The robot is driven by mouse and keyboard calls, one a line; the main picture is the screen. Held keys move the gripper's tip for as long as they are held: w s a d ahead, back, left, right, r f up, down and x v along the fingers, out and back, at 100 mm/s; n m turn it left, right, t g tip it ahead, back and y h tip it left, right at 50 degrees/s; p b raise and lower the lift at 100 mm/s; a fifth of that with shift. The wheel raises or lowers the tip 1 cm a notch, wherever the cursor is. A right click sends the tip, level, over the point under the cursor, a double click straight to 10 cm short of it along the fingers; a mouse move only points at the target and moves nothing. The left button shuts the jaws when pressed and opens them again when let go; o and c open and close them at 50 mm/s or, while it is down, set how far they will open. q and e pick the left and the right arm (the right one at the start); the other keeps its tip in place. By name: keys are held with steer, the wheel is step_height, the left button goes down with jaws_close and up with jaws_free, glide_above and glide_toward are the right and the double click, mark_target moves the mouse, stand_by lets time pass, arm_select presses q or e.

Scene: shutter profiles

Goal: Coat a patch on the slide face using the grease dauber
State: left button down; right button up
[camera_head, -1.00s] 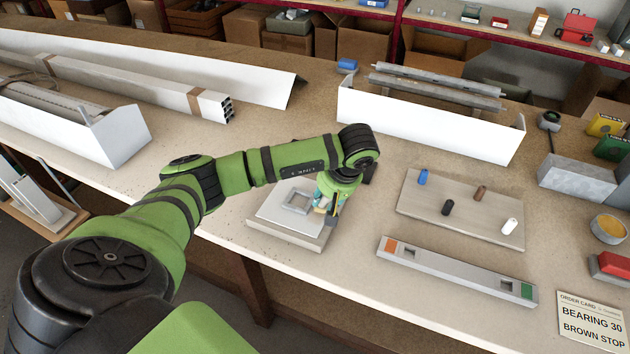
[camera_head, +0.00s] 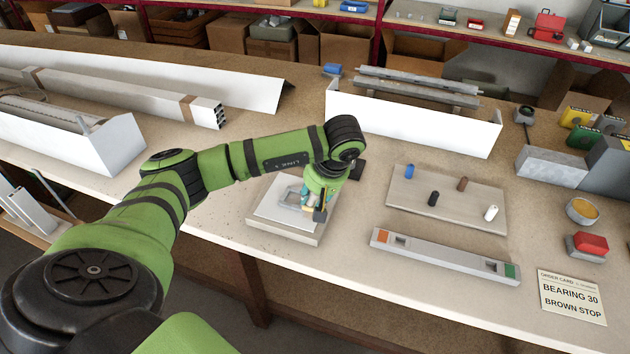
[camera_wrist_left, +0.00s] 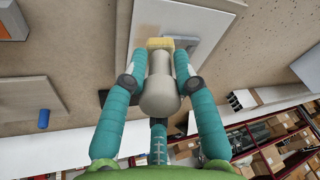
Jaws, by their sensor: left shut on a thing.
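The grease dauber (camera_wrist_left: 160,95) has a pale rounded handle and a yellow pad at its far end. My left gripper (camera_head: 314,204) is shut on its handle, teal fingers on both sides in the left wrist view. The slide face (camera_head: 266,210) is a pale plate on a grey block near the bench's front edge. The gripper partly hides the patch in the head view. My right gripper is out of view.
A board with several coloured pegs (camera_head: 460,218) and a long grey bar (camera_head: 440,258) lie to the right. A white channel (camera_head: 415,120) stands behind.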

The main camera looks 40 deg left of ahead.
arm_select(q)
steer(key=shift+s+r+p, duration=0.15)
steer(key=shift+r+p, duration=0.7)
steer(key=shift+r, duration=0.9)
